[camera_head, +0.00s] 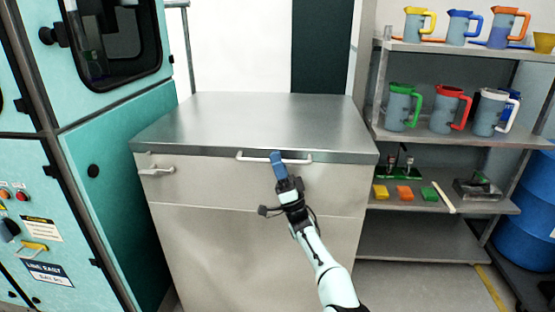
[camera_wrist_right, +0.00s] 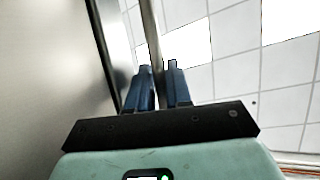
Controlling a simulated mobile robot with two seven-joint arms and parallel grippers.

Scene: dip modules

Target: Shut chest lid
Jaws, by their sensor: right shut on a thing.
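The chest (camera_head: 260,235) is a wide grey metal box with a brushed steel lid (camera_head: 250,115). The lid looks level on top, with no clear gap at its front edge. A pale bar handle (camera_head: 300,161) runs along the front edge. My right gripper (camera_head: 277,157) reaches up to it from below, its blue fingers shut on the handle. In the right wrist view, the bar (camera_wrist_right: 150,30) passes between the two fingers (camera_wrist_right: 160,80). The fingers hide part of the handle. My left gripper is not in view.
A teal machine cabinet (camera_head: 125,170) stands close on the left. A small side latch (camera_head: 156,171) sits at the chest's left front. A grey shelf rack (camera_head: 430,140) with jugs, coloured blocks and tools stands on the right. A blue barrel (camera_head: 530,215) is at far right.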

